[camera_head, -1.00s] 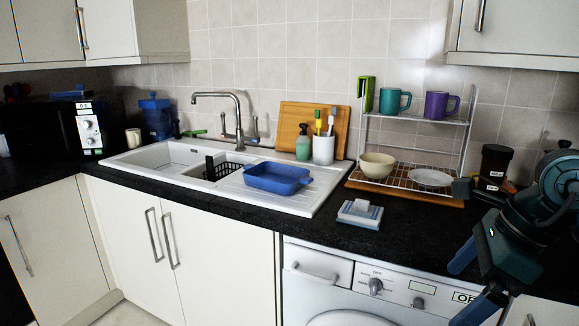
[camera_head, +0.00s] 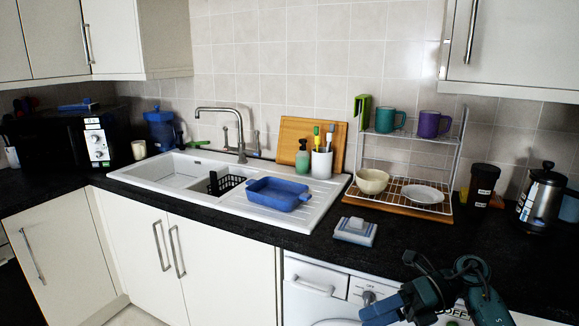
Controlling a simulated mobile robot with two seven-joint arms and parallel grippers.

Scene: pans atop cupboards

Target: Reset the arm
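My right arm comes in at the bottom right, low in front of the washing machine (camera_head: 318,282). My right gripper (camera_head: 385,308) points left, with blue finger parts near the picture's bottom edge. Its fingers overlap and are partly cut off, so the opening between them cannot be made out. I see no object in it. My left gripper is not in view.
The black worktop (camera_head: 300,241) is just behind my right arm. A blue tray (camera_head: 277,194) lies on the sink's drainboard.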

